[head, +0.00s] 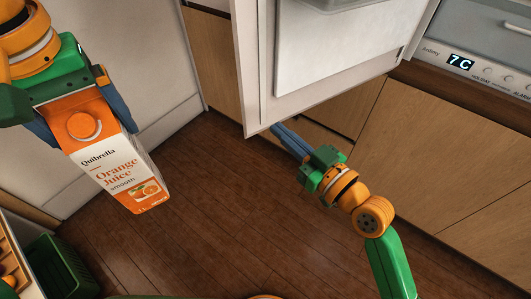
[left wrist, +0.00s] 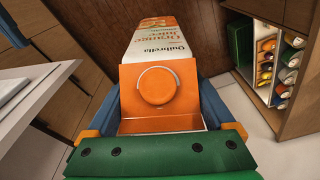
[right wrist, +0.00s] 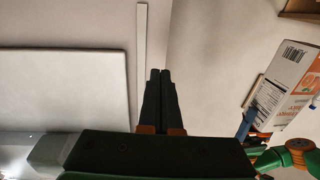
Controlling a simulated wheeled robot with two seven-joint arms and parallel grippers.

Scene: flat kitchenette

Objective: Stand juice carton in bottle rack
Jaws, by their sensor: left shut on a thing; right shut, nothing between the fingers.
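The juice carton (head: 118,165) is white and orange with an orange cap. My left gripper (head: 84,122) is shut on it near its cap end, with a blue finger on each side. The carton hangs tilted above the floor at the left; it also fills the middle of the left wrist view (left wrist: 158,62) and shows at the right edge of the right wrist view (right wrist: 290,85). My right gripper (head: 285,133) is shut and empty, close to the lower edge of the open white door (head: 262,95). A pale tray-like rack (head: 338,4) is partly visible on the door; I cannot tell whether it is the bottle rack.
A green crate (head: 60,265) stands on the floor at lower left. Beside it, a wooden unit (left wrist: 265,95) holds several bottles or cans. An appliance with a "7C" display (head: 460,62) is at upper right, above wooden cabinet fronts (head: 440,150). The middle floor (head: 220,200) is clear.

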